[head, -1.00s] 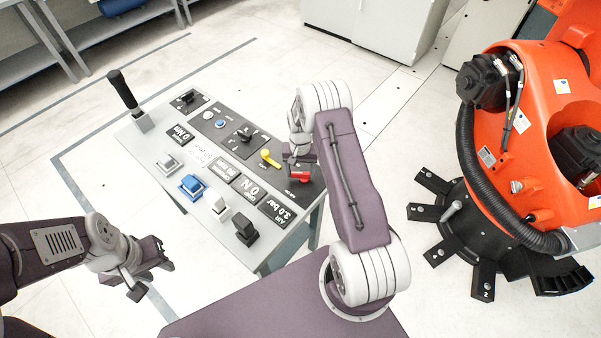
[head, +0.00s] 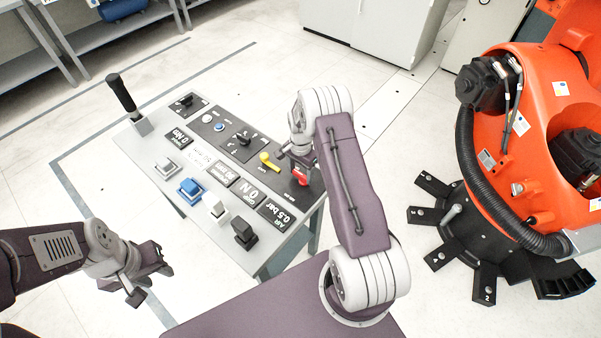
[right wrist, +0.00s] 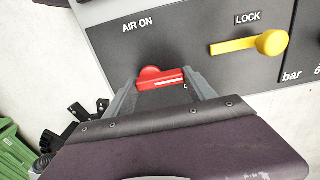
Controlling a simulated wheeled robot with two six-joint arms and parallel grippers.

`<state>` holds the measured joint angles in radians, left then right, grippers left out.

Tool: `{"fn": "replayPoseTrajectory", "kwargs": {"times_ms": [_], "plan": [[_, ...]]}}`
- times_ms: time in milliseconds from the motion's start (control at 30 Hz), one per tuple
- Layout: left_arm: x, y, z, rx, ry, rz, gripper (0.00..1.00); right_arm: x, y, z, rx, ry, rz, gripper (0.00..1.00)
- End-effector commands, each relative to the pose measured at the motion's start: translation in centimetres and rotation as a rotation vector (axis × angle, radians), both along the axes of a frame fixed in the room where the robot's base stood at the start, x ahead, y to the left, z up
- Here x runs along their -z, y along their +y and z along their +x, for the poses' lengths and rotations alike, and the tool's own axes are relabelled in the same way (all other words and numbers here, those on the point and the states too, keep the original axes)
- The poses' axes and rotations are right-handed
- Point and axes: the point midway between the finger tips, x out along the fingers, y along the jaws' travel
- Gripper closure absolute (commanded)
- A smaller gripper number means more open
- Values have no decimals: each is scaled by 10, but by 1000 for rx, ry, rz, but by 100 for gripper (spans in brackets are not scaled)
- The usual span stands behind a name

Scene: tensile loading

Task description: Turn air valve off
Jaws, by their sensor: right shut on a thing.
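The red air valve handle (head: 300,178) is on the right end of the control panel. In the right wrist view the red handle (right wrist: 160,79) lies between my right gripper's fingers (right wrist: 162,88), below the "AIR ON" label. My right gripper (head: 298,163) is shut on it; the fingers partly hide the handle in the head view. The air display (head: 277,214) reads 0.5 bar. My left gripper (head: 153,279) is open and empty, off the panel at lower left.
A yellow lock lever (right wrist: 250,43) sits beside the red handle. The panel (head: 150,160) also carries black knobs, a blue block (head: 190,190), other blocks and a tall black lever (head: 121,93). An orange robot (head: 540,130) stands at the right.

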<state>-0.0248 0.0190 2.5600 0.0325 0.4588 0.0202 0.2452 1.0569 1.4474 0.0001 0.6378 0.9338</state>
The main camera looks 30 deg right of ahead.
Motion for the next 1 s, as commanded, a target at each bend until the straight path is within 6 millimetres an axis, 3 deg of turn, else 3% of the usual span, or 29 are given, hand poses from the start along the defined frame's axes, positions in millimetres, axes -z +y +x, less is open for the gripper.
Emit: {"fn": "replayPoseTrajectory", "kwargs": {"times_ms": [500,533,600,867,1000], "plan": [[0,0,0,0,0,0,64,-1,-1,1,18,-4,-1,77],[0,0,0,0,0,0,64,-1,-1,1,18,-4,-1,28],[0,0,0,0,0,0,64,-1,-1,1,18,-4,-1,15],[0,0,0,0,0,0,64,-1,0,1,15,-1,-1,15],[2,0,0,0,0,0,64,-15,-1,2,15,-5,-1,15]]}}
